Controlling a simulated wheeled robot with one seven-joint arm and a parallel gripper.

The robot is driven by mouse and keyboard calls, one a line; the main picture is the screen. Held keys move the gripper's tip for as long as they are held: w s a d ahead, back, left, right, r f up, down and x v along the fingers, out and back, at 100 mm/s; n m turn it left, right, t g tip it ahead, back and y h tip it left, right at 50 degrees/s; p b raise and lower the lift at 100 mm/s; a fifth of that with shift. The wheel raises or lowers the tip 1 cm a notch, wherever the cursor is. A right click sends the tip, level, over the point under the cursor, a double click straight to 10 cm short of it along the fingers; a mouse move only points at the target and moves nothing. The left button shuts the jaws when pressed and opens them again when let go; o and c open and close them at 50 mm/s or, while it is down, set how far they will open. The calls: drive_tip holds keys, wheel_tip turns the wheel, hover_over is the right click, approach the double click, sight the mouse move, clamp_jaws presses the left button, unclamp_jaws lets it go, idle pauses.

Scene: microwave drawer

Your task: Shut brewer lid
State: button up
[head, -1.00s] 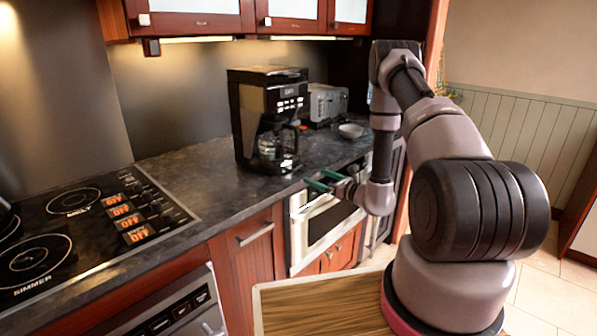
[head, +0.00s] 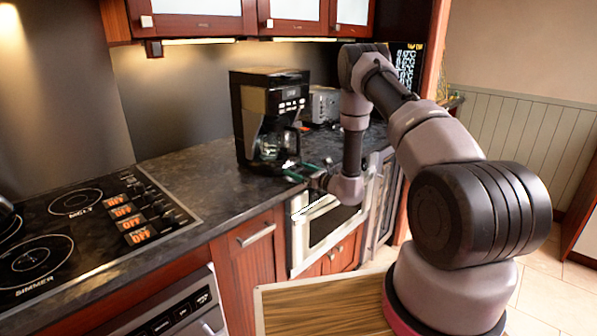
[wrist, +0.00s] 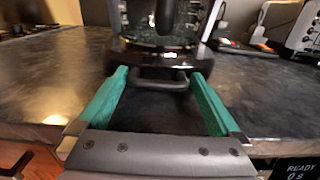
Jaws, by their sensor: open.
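The brewer (head: 255,118) is a tall black and steel coffee maker on the dark counter, with a glass carafe (head: 272,145) in it. Its top (head: 270,73) looks about flat in the head view; I cannot tell if the lid is slightly raised. My gripper (head: 297,172) is at the counter's front edge, low and in front of the brewer's base. In the wrist view its teal fingers (wrist: 158,80) are spread, with the brewer's base (wrist: 150,62) just ahead. A dark bar shows between the fingers; I cannot tell what it belongs to. The lid is out of the wrist view.
A toaster (head: 322,104) stands right of the brewer, partly behind my arm. A stove (head: 80,225) is at the left. Upper cabinets (head: 240,20) hang above the brewer. The counter (head: 205,180) is clear between stove and brewer.

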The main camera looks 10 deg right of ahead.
clamp_jaws()
drive_tip(key=shift+s+d, duration=0.45)
unclamp_jaws()
drive_tip(key=v, duration=1)
drive_tip(key=shift+s+d, duration=0.2)
drive_tip(key=shift+s, duration=0.15)
